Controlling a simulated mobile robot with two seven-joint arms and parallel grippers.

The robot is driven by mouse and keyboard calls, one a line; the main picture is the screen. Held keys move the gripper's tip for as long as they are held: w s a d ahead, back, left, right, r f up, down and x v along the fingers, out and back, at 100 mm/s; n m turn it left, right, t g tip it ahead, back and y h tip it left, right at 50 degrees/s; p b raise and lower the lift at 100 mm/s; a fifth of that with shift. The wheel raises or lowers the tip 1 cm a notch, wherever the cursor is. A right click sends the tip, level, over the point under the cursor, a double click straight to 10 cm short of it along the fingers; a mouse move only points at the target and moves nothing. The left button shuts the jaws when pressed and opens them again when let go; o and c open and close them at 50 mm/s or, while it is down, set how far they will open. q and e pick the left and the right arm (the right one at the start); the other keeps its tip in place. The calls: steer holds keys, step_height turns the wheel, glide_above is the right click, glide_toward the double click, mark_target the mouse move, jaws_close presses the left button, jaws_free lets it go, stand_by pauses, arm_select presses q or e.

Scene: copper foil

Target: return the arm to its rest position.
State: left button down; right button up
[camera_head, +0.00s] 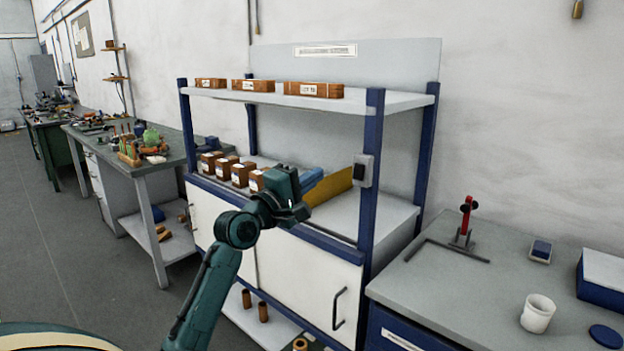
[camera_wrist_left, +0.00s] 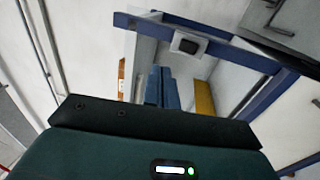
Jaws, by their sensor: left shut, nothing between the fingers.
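My left arm (camera_head: 215,285) rises from the bottom of the head view, bent at the elbow, in front of the shelf unit. My left gripper (camera_head: 312,178) is at the unit's open middle bay, in front of a yellow panel (camera_head: 333,186). In the left wrist view its two blue fingers (camera_wrist_left: 161,82) stand side by side, shut with nothing between them. The yellow panel (camera_wrist_left: 204,99) is to their right there. My right gripper is in neither view.
The shelf unit has a blue post (camera_head: 372,180) right of the gripper, with a switch box (camera_head: 363,170). Brown boxes (camera_head: 240,174) stand left of the gripper. A grey bench (camera_head: 450,280) with a white cup (camera_head: 537,313) is at right. Open floor (camera_head: 60,260) lies at left.

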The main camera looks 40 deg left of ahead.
arm_select(q)
steer(key=s+d+f+m+g, duration=0.2)
steer(key=d+f+m, duration=0.15)
steer(key=f, duration=0.55)
steer(key=s+d+f+m+g, duration=0.25)
steer(key=d+f, duration=0.25)
steer(key=f, duration=0.4)
steer(key=s+d+f+m+g, duration=0.1)
steer(key=s+d+f+m, duration=0.25)
steer(key=f, duration=0.45)
steer(key=s+d+f+m+g, duration=0.2)
steer(key=s+d+f+m, duration=0.3)
steer(key=s+d+f, duration=0.2)
steer(key=s+d+f+m+g+h, duration=0.1)
steer(key=s+d+f+m, duration=0.4)
steer(key=s, duration=0.6)
step_height(320, 180, down, 2)
steer(key=shift+s+d+f+g+h+p, duration=0.1)
steer(key=shift+s+d+g+h+p, duration=0.15)
steer(key=shift+d+g+p, duration=0.45)
steer(key=shift+d+m, duration=0.15)
steer(key=shift+m, duration=0.1)
